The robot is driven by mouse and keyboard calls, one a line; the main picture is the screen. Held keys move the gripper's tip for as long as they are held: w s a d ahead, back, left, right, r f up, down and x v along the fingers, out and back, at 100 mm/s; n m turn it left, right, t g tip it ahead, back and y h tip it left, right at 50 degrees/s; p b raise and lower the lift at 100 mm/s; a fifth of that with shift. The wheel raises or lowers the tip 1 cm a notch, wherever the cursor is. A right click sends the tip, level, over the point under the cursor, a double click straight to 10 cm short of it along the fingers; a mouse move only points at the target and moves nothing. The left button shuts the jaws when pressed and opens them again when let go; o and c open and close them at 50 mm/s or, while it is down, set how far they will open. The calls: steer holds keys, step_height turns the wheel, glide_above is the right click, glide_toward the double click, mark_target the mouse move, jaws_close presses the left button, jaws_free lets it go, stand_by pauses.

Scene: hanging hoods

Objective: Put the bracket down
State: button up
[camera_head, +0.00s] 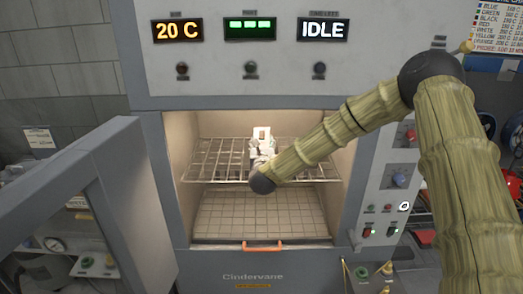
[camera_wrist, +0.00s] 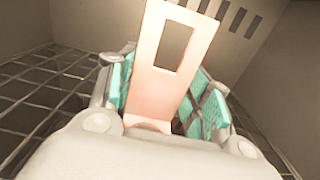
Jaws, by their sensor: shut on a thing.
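The bracket (camera_head: 262,133) is a pale upright plate with a rectangular window, in the oven chamber above the wire rack (camera_head: 211,163). In the wrist view the bracket (camera_wrist: 150,95) stands between the teal finger pads, its window toward the top. My gripper (camera_head: 258,147) reaches into the chamber from the front right and is shut on the bracket. In the wrist view my gripper (camera_wrist: 166,97) hides the bracket's lower end. I cannot tell whether the bracket touches the rack.
The oven door (camera_head: 92,210) stands open at the left. A second grid (camera_head: 262,215) lies lower in the chamber, with an orange handle (camera_head: 262,246) at the front. The upper rack is bare on both sides of my gripper. The display panel reads IDLE and 20 C.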

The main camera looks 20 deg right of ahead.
steer(key=shift+w+a+f+p, duration=0.1)
steer(key=shift+a+f+p, duration=0.05)
steer(key=shift+f+p, duration=1.35)
steer(key=shift+f, duration=0.25)
steer(key=shift+f+b, duration=0.15)
steer(key=shift+b, duration=0.25)
steer(key=o, duration=1.3)
